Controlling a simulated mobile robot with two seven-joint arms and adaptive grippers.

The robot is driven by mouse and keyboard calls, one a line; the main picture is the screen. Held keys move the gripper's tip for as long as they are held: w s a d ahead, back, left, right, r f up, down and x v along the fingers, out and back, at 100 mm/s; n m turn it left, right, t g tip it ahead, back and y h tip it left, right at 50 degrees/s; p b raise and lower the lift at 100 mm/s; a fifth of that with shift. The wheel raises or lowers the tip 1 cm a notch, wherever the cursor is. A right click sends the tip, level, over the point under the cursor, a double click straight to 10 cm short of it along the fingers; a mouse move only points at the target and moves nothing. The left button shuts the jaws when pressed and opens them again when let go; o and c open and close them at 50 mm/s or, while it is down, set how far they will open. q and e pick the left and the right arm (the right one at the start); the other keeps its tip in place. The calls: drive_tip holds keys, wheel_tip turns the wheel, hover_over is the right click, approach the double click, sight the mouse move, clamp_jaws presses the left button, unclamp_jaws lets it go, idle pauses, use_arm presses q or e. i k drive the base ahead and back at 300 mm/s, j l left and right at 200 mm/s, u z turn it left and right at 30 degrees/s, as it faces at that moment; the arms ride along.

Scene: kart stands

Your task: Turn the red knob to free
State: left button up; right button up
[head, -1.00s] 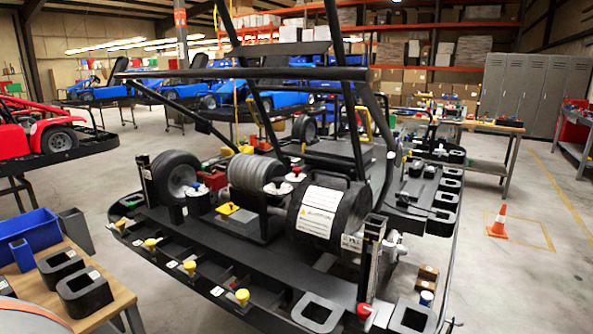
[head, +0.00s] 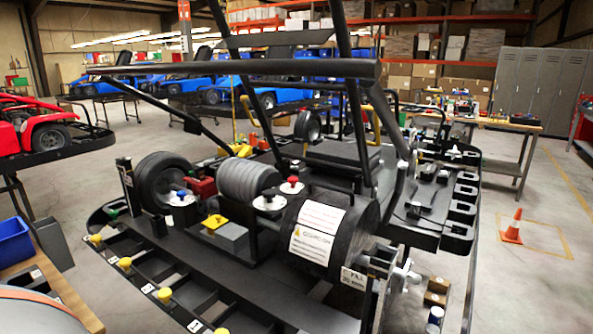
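A red knob (head: 292,181) stands on a small round white plate on the kart frame, in the middle of the head view, behind the black cylinder (head: 330,235) with white labels. Any marking around the knob is too small to read, so I cannot tell its setting. A blue knob (head: 181,196) sits further left on a white-topped block beside the rear wheel (head: 163,180). Neither of my grippers is in view.
Black roll-bar tubes (head: 240,70) rise over the kart and cross above the knobs. Yellow knobs (head: 125,262) line the near left edge. A table with a blue bin (head: 14,241) stands at left. Free floor lies at right around an orange cone (head: 513,227).

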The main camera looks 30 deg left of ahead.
sight(292, 180)
drive_tip(key=i+u, duration=0.1)
drive_tip(key=u, duration=1.1)
